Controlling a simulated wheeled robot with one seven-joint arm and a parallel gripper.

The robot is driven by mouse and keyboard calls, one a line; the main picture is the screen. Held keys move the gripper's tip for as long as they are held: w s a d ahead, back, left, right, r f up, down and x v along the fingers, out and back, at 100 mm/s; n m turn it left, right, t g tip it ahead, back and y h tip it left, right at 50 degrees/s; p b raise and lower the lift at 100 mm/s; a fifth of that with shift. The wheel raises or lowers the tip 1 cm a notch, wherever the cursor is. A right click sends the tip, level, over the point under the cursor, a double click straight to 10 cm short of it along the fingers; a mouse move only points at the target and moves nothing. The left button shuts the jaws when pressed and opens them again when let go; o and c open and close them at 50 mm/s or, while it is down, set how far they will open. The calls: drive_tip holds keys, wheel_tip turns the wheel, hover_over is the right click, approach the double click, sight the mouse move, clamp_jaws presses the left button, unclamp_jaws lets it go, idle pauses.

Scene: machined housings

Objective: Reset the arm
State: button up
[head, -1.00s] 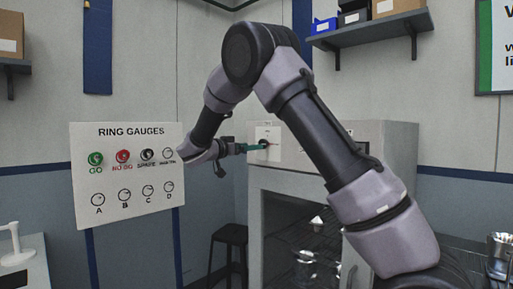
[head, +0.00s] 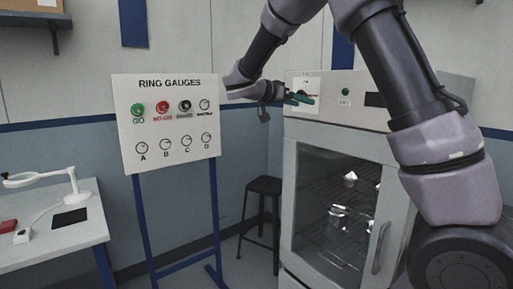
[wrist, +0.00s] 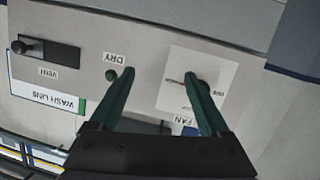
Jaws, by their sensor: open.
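My gripper (head: 301,98) is open, with two green fingers, in front of the upper front panel of a grey cabinet (head: 288,190) with a glass door. In the wrist view the open fingers (wrist: 160,76) point at the panel with nothing seen between them. The right fingertip overlaps a dark spot on a white plate (wrist: 175,97) marked FAN and OFF; whether it touches cannot be told. The arm reaches in from the right in the head view.
A ring gauge board (head: 167,120) on blue legs stands left of the cabinet. A dark stool (head: 264,187) is between them. A white table (head: 75,238) with a lamp (head: 72,180) is at far left. A dark vent knob (wrist: 28,47) shows on the panel.

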drive_tip(key=s+d+f+n+g+y, duration=0.2)
drive_tip(key=s+d+g+y, duration=0.35)
drive_tip(key=s+d, duration=0.75)
drive_tip(key=s+a+n+t+y, duration=0.2)
drive_tip(key=s+y, duration=0.3)
drive_tip(key=s, duration=0.3)
drive_tip(key=s+a+r+n+t+y, duration=0.1)
drive_tip(key=s+a+n+t+y, duration=0.1)
drive_tip(key=s, duration=0.7)
drive_tip(key=a+t+y, duration=0.1)
drive_tip(key=y, duration=0.1)
drive_tip(key=shift+s+a+y, duration=0.2)
drive_tip(key=shift+y, duration=0.15)
